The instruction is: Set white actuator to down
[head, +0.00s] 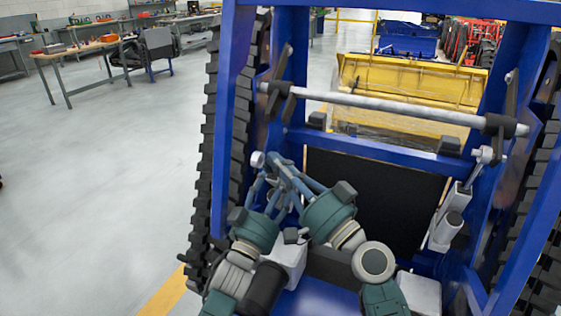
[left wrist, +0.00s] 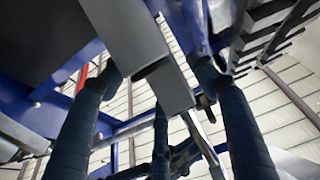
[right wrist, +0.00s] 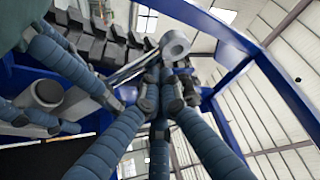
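The white actuator is mostly hidden behind my grippers in the head view. Its round light end (head: 257,159) shows at the left post of the blue frame. In the left wrist view its square grey-white body (left wrist: 125,35) and a thin rod (left wrist: 203,140) run between the fingers of my left gripper (left wrist: 160,85), which stand apart. The round end also shows in the right wrist view (right wrist: 175,43), just beyond the fingertips of my right gripper (right wrist: 165,92). Those fingertips are drawn together; whether they grip anything is unclear. In the head view my right gripper (head: 280,165) crosses close to my left one.
A similar white cylinder (head: 447,220) stands on the right side of the blue frame (head: 390,152). A grey crossbar (head: 400,108) spans the frame above. Black tracks (head: 222,130) flank it. A yellow bucket (head: 410,80) lies behind. The floor at left is clear up to workbenches (head: 85,47).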

